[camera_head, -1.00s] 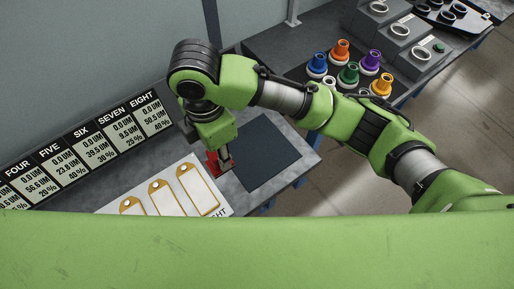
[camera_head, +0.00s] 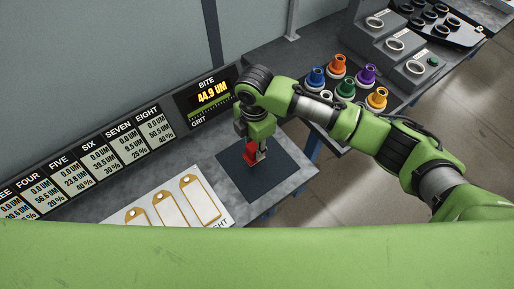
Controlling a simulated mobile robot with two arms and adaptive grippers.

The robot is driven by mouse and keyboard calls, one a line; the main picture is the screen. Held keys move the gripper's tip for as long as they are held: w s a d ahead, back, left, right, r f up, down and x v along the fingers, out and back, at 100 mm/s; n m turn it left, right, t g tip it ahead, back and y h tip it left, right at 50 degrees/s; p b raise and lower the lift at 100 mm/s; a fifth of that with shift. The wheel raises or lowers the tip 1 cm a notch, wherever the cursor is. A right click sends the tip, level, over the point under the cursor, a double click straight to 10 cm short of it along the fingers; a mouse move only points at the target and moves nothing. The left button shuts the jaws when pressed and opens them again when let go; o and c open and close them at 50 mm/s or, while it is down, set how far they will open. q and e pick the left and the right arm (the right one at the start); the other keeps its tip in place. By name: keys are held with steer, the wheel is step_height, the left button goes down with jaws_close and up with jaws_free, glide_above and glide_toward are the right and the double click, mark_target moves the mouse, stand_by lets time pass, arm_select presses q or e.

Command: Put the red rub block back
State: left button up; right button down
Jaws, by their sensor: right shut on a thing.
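The red rub block (camera_head: 250,152) is between the fingers of my right gripper (camera_head: 257,160), which is shut on it. The gripper points down over the dark square mat (camera_head: 266,182) on the grey bench. I cannot tell whether the block touches the mat or hangs just above it. My fingers hide part of the block. My left gripper is not in view; a large green part of my own body fills the bottom of the picture.
A white board with yellow-rimmed tags (camera_head: 202,200) lies left of the mat. A "BITE" display (camera_head: 211,95) reading 44.9 UM and a row of numbered panels (camera_head: 95,160) stand along the wall. Several coloured couplers (camera_head: 345,87) stand at the right. Bare bench (camera_head: 297,170) shows beside the mat.

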steer(key=shift+w+d+f, duration=0.2)
steer(key=shift+w+f, duration=0.05)
steer(key=shift+f, duration=0.05)
step_height(320, 180, down, 2)
steer(key=shift+w+d+f+p, duration=0.1)
steer(key=shift+d+p, duration=0.05)
steer(key=shift+p, duration=0.6)
steer(key=shift+f, duration=0.45)
steer(key=shift+f, duration=0.1)
steer(key=shift+f, duration=0.25)
steer(key=c, duration=1.6)
jaws_free()
steer(key=shift+c, duration=0.2)
